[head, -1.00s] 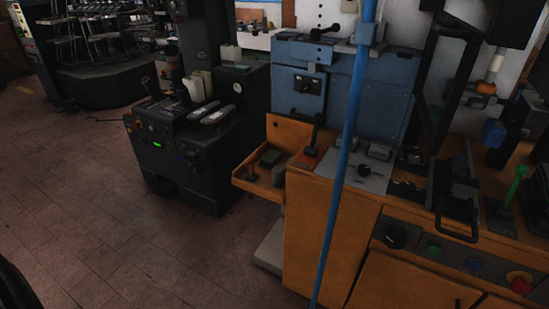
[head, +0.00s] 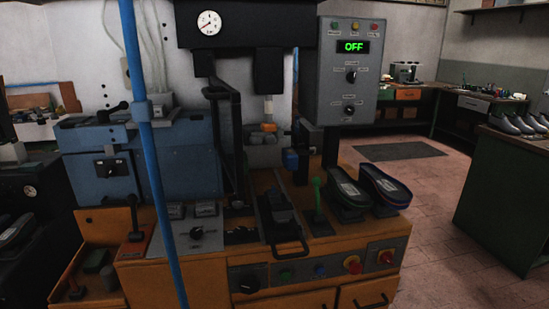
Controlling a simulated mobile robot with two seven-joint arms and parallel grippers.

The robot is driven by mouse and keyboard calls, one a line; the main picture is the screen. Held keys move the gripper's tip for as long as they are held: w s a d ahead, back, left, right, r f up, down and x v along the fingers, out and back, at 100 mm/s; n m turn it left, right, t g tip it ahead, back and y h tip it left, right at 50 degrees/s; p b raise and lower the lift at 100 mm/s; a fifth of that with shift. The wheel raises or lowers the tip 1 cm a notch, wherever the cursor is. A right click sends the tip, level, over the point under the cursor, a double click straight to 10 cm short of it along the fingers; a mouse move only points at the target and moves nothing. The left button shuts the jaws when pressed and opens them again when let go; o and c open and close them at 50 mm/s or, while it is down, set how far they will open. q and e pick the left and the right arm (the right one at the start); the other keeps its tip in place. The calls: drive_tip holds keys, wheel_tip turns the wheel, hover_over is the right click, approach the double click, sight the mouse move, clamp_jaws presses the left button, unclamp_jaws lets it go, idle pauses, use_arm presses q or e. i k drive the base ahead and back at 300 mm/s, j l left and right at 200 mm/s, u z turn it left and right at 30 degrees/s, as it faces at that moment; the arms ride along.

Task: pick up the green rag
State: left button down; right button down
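A small dark green item (head: 97,261), which looks like the rag, lies in the orange side tray (head: 62,287) at the lower left of the head view. It is dim and small, so its folds cannot be made out. A grey object and a small reddish tool lie close to it in the same tray. Neither of my grippers shows in this view.
The orange press bench (head: 215,270) carries a blue machine box (head: 115,165), levers and two dark soles (head: 385,185). A blue upright pole (head: 150,150) stands in front, right of the tray. A control box (head: 350,75) reads OFF. Open floor (head: 440,210) lies right.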

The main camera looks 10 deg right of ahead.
sight(97, 259)
drive_tip(key=i+j, duration=0.65)
drive_tip(key=j, duration=0.2)
drive_tip(key=i+j, duration=0.65)
drive_tip(key=j, duration=0.2)
drive_tip(key=u, duration=0.05)
